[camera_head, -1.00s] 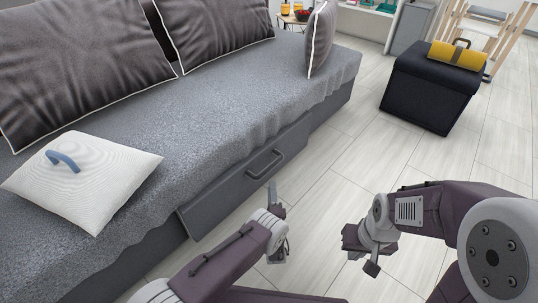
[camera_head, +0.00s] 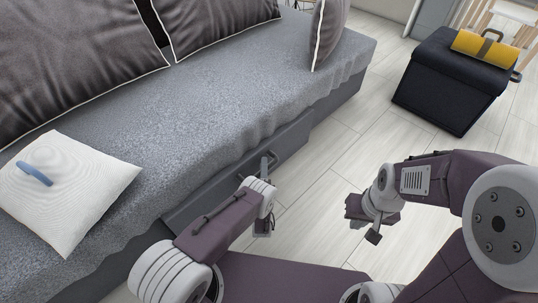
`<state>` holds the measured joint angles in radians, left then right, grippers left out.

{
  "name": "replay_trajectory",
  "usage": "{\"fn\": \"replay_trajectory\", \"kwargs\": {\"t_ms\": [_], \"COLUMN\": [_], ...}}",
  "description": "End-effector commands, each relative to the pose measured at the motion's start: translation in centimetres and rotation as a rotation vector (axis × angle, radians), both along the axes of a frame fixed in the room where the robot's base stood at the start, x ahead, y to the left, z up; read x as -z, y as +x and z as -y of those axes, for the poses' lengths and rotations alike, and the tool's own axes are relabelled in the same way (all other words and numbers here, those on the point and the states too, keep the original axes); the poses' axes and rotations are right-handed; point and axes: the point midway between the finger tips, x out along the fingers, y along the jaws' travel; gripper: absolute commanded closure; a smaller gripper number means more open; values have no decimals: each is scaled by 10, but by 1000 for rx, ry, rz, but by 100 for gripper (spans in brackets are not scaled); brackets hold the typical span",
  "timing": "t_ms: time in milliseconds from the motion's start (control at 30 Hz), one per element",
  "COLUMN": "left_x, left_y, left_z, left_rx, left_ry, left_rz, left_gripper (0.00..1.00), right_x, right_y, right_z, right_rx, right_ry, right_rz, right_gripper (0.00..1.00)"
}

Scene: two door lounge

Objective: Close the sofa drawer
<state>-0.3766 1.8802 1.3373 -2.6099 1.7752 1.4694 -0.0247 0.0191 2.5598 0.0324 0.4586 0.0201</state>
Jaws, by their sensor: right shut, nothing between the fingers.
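The grey sofa drawer (camera_head: 290,141) is in the base of the grey sofa (camera_head: 215,115), and its front stands slightly out from the base. Its dark handle is mostly hidden behind my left gripper. My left gripper (camera_head: 266,197) is at the drawer front, by the handle, with its two fingers apart and nothing seen between them. I cannot tell whether it touches the drawer. My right gripper (camera_head: 369,229) is shut and empty above the floor, to the right of the drawer and well apart from it.
A white cushion (camera_head: 75,200) with a blue curved object (camera_head: 34,174) on it lies at the sofa's left end. Dark pillows (camera_head: 70,60) line the back. A black box (camera_head: 447,88) with a yellow case (camera_head: 484,48) stands at the upper right. The floor between is clear.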

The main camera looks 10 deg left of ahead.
Motion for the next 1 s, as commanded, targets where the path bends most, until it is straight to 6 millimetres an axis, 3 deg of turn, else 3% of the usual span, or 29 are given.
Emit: {"fn": "replay_trajectory", "kwargs": {"t_ms": [367,467,500,1000], "left_x": [0,0,0,0], "left_y": [-2,-2,-2,-2], "left_z": [-4,-4,-4,-4], "left_rx": [2,2,2,2], "left_ry": [-1,-1,-1,-1], "left_rz": [-1,-1,-1,-1], "left_gripper": [70,97,100,100], "right_x": [-2,-2,-2,-2], "right_y": [0,0,0,0], "right_z": [0,0,0,0], "right_rx": [0,0,0,0], "right_ry": [0,0,0,0], "right_rz": [0,0,0,0], "right_gripper": [100,100,100,100]}}
